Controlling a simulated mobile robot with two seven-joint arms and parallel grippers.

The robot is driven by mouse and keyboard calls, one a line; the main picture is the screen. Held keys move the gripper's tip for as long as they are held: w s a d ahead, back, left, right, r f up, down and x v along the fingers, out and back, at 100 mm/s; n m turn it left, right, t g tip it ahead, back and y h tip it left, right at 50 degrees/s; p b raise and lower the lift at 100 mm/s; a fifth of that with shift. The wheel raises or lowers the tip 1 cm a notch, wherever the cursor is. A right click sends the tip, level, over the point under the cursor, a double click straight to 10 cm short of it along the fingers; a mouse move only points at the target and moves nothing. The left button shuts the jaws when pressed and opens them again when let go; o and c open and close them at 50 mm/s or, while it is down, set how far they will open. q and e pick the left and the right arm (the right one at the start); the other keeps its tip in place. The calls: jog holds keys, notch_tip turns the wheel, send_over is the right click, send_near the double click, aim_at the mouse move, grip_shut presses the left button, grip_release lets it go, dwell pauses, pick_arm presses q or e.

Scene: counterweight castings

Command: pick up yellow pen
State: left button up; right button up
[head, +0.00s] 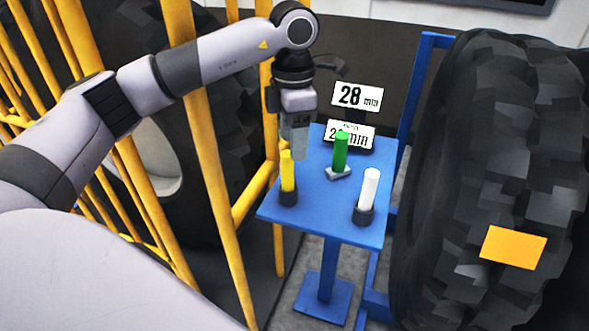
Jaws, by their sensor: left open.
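The yellow pen (287,171) stands upright in a small dark round holder (288,197) at the left front of the blue table (331,220). My left gripper (299,150) points down just above and beside the pen's top, a little to its right in the picture. It is open and holds nothing that I can see; its fingers show nearly edge-on. I cannot tell how far in depth the fingertips are from the pen. My right gripper is not in view.
A green pen (340,152) and a white pen (369,188) stand in holders on the table. Signs (357,97) stand at its back. A large tyre (445,190) with an orange patch (513,247) is at right. Yellow rails (212,150) run close on the left.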

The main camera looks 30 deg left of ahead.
aim_at(287, 154)
pick_arm(q)
jog(key=f, duration=0.2)
jog(key=f+p, duration=0.1)
jog(key=f, duration=0.1)
jog(key=s+a+f, duration=0.1)
jog(key=f, duration=0.1)
jog(key=shift+f, duration=0.25)
jog(key=shift+w, duration=0.1)
jog(key=c, duration=0.9)
